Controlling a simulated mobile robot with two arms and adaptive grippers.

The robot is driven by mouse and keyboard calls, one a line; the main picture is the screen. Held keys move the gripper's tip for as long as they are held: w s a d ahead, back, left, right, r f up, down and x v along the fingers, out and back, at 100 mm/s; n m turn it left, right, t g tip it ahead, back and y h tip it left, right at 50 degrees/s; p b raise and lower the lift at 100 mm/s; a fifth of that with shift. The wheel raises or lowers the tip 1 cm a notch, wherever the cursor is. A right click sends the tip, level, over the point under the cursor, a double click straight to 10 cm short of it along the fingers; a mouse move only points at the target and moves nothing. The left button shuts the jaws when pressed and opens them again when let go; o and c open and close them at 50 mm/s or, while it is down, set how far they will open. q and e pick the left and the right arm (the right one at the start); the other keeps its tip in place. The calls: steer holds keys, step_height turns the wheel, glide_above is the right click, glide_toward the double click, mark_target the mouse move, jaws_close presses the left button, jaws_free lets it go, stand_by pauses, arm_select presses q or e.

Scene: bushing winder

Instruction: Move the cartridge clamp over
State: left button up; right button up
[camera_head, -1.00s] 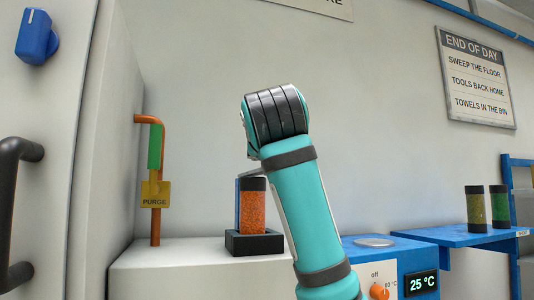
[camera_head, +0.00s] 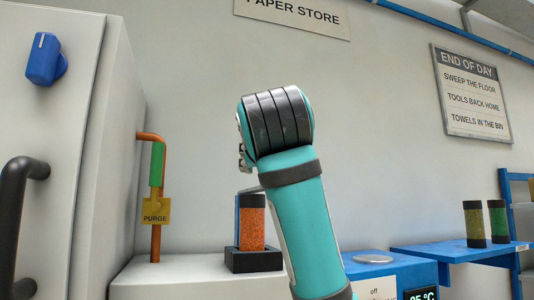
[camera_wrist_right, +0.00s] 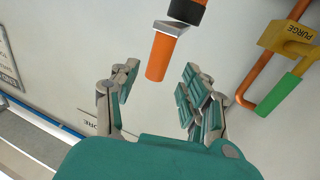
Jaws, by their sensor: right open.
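The cartridge clamp shows in the right wrist view as an orange grip (camera_wrist_right: 160,55) on a grey metal piece against a black cap. In the head view a grey edge of the clamp (camera_head: 249,188) lies at the top of the cartridge of orange beads (camera_head: 251,222); the rest is hidden behind my arm. The cartridge stands upright in a black holder (camera_head: 252,261). My right gripper (camera_wrist_right: 160,85) is open, with the orange grip between and just beyond its fingertips; contact cannot be told. In the head view its fingers are mostly hidden. My left gripper is not in view.
An orange pipe with a green lever and yellow PURGE tag (camera_head: 156,210) stands left of the cartridge. A tall white cabinet (camera_head: 85,140) is further left. A blue unit (camera_head: 372,269) and a blue shelf (camera_head: 462,250) with two jars are at right.

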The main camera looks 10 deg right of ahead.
steer(key=s+a, duration=0.1)
steer(key=s, duration=0.7)
steer(key=shift+a, duration=0.3)
steer(key=shift+f, duration=0.1)
